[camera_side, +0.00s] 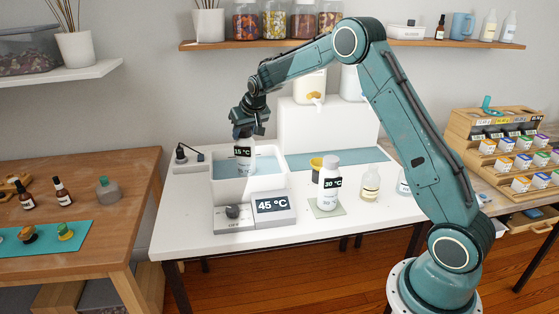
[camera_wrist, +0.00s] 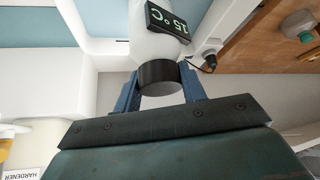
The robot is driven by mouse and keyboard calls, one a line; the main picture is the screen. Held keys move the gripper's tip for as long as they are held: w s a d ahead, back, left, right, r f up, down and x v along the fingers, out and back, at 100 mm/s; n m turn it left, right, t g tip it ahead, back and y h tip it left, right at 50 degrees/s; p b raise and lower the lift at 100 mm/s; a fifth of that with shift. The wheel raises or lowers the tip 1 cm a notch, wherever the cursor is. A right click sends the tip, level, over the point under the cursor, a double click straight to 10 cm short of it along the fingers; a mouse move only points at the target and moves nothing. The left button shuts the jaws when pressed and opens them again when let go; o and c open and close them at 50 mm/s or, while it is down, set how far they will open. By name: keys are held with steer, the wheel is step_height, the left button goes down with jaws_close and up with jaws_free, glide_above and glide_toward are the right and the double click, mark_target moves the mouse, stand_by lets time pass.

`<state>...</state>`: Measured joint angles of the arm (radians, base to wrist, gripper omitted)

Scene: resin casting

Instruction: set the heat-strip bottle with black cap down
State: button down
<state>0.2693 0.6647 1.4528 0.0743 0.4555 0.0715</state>
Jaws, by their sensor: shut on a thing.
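My gripper (camera_side: 243,131) is shut on the white bottle with a black cap (camera_side: 245,164). The bottle hangs upright below it, over or partly in the open white water bath (camera_side: 277,186); whether its base touches anything I cannot tell. Its black strip reads 15 °C. In the wrist view, the blue fingers of my gripper (camera_wrist: 160,92) sit on either side of the bottle's black cap (camera_wrist: 158,73), and the white body (camera_wrist: 150,42) extends beyond it. The bath's front display (camera_side: 272,205) reads 45 °C.
A second white bottle (camera_side: 328,196) reading 30 °C stands on a pale green mat (camera_side: 313,210) right of the bath. A small dark-topped device (camera_side: 181,157) sits left. The white table's front left is clear.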

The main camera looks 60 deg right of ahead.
mark_target(245, 143)
steer(key=shift+f, duration=2.1)
steer(key=c, duration=0.8)
jaws_free()
steer(key=shift+f, duration=0.15)
steer(key=shift+v, duration=6.15)
